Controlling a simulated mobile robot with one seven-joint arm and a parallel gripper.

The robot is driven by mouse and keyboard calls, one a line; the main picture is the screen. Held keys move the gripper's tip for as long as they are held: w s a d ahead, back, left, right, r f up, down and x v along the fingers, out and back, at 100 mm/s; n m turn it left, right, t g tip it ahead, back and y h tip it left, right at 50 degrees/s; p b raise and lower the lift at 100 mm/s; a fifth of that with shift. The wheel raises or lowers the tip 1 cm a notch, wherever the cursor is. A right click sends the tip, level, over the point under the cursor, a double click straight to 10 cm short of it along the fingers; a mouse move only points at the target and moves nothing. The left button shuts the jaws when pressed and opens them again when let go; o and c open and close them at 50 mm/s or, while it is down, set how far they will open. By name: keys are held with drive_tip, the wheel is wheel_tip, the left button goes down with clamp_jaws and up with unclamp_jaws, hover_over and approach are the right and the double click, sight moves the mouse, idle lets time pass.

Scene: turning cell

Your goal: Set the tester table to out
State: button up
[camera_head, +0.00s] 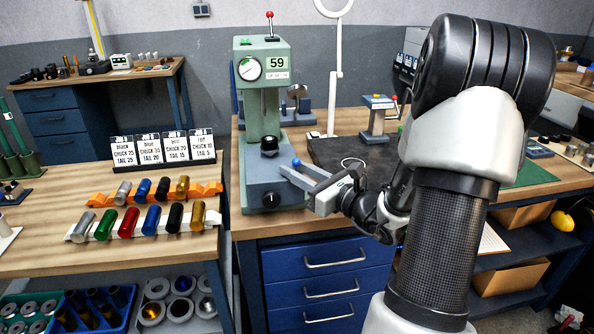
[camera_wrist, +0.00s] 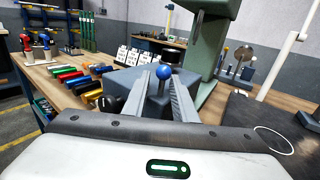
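The tester (camera_head: 263,110) is a grey-green press-like machine on the wooden bench, with a round gauge, a 59 display and a red-topped lever. Its blue-grey base (camera_head: 262,188) carries a black round piece under the column and a dial on the front. A blue ball knob (camera_head: 296,162) is at the base's right side; it also shows in the wrist view (camera_wrist: 164,72). My gripper (camera_head: 297,175) is at this knob, its two fingers apart. In the wrist view the knob appears between the fingertips (camera_wrist: 166,80); I cannot tell whether they touch it. The knob's stem is partly hidden.
A dark plate (camera_head: 330,152) and a small grey stand (camera_head: 377,118) are right of the tester, with a white ring-lamp post (camera_head: 333,95) behind. On the left table are colored cylinders (camera_head: 153,217) and label cards (camera_head: 163,148). Blue drawers (camera_head: 328,262) are below the bench.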

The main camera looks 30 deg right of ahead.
drive_tip(key=shift+s, duration=0.1)
drive_tip(key=p+v, duration=0.1)
drive_tip(key=v, duration=1.6)
drive_tip(key=shift+s, duration=0.1)
